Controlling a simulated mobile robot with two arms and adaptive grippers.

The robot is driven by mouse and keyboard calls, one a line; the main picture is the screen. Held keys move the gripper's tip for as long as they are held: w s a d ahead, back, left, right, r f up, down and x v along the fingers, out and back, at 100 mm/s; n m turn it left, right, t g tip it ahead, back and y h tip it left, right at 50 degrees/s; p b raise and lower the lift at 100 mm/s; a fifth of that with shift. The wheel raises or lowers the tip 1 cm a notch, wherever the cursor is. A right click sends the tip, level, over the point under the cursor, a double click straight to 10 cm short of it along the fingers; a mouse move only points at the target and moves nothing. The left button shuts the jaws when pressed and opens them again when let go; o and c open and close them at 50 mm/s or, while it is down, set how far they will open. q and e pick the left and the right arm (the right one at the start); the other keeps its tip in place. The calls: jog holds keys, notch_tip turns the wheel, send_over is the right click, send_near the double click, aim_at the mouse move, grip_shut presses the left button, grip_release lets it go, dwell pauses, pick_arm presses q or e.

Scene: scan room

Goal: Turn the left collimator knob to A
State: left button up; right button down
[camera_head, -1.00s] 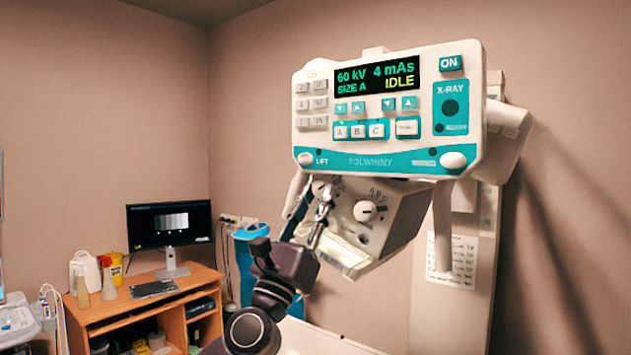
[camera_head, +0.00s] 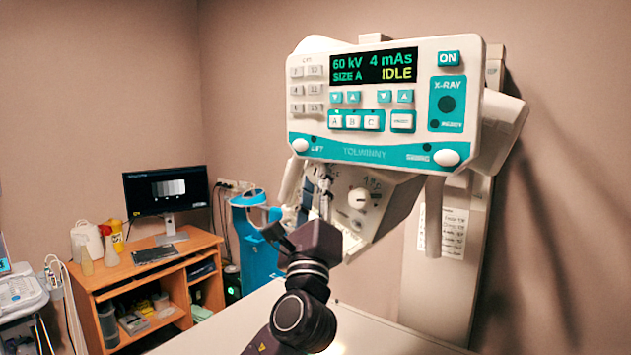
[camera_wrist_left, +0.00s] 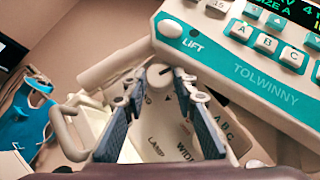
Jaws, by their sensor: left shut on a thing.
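The collimator box (camera_head: 398,205) hangs under the white and teal console, its slanted front carrying two pale knobs. The left collimator knob (camera_wrist_left: 160,76) is a round pale knob between my left fingertips in the left wrist view. My left gripper (camera_head: 325,186) reaches up to it from below and mostly hides it in the head view. The left gripper (camera_wrist_left: 160,78) is shut on the knob. I cannot clearly read which letter the knob points to. The right knob (camera_head: 359,198) is uncovered, with small letters above it. My right gripper is not in view.
The console (camera_head: 300,125) overhangs just above the gripper; its display (camera_head: 374,66) reads 60 kV, 4 mAs, SIZE A, IDLE. A pale table (camera_head: 250,320) lies below. A wooden desk (camera_head: 150,260) with a monitor (camera_head: 166,191) stands at the left.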

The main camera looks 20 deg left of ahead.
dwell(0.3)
pick_arm(q)
jog(key=o, duration=0.9)
jog(key=shift+c, duration=0.2)
jog(key=shift+s+d+f, duration=0.1)
jog(key=shift+s+f, duration=0.2)
jog(key=v, duration=1.1)
jog(key=shift+s, duration=0.1)
